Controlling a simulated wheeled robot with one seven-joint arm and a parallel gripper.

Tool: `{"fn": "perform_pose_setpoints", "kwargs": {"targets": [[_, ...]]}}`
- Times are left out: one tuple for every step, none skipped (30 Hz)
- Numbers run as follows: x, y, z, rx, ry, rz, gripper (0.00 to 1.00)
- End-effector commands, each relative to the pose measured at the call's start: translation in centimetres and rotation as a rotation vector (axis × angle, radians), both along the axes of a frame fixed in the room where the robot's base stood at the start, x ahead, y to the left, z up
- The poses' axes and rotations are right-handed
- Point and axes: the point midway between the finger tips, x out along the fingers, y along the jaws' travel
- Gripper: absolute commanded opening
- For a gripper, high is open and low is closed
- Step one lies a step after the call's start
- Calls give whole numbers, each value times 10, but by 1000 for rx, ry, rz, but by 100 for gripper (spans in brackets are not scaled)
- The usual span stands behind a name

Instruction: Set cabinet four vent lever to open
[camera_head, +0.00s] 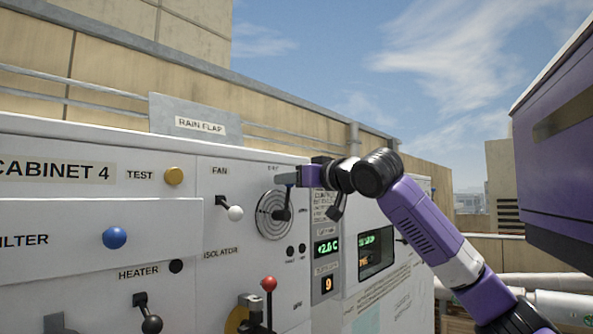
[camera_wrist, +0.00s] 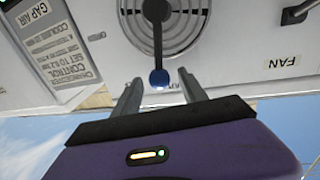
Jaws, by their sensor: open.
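Cabinet 4 (camera_head: 97,255) is a white panel on the left of the head view. Its vent is a round grille (camera_head: 262,215), with a black lever (camera_head: 283,213) that points up from its hub. The lever also shows in the wrist view, its dark blue-black knob (camera_wrist: 159,78) towards my fingers. My gripper (camera_head: 284,180) is at the top of the grille; in the wrist view my gripper (camera_wrist: 158,86) is open, with the knob between or just in front of its fingertips. I cannot tell whether they touch it. Small lettering by the grille is partly hidden or too small to read.
The fan lever (camera_head: 235,212) with a white knob is left of the vent. A red-knobbed isolator lever (camera_head: 269,284) stands below. A grey plate marked RAIN FLAP (camera_head: 200,124) rises above the cabinet. Green displays (camera_head: 327,248) are right of the vent. Open air lies above.

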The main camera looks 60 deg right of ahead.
Motion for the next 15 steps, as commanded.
{"fn": "perform_pose_setpoints", "kwargs": {"targets": [[4, -2, 2, 0, 1, -1, 50], [7, -3, 1, 1, 2, -1, 50], [9, -4, 1, 0, 1, -1, 50], [10, -5, 1, 0, 0, -1, 50], [11, -5, 1, -1, 0, -1, 50], [12, -6, 0, -1, 0, -1, 50], [12, -6, 0, -1, 0, -1, 50], [13, -6, 0, -1, 0, -1, 50], [13, -6, 0, -1, 0, -1, 50], [13, -6, 0, -1, 0, -1, 50], [13, -6, 0, -1, 0, -1, 50], [13, -6, 0, -1, 0, -1, 50], [13, -6, 0, -1, 0, -1, 50], [13, -6, 0, -1, 0, -1, 46], [13, -6, 0, -1, 0, -1, 38]]}}
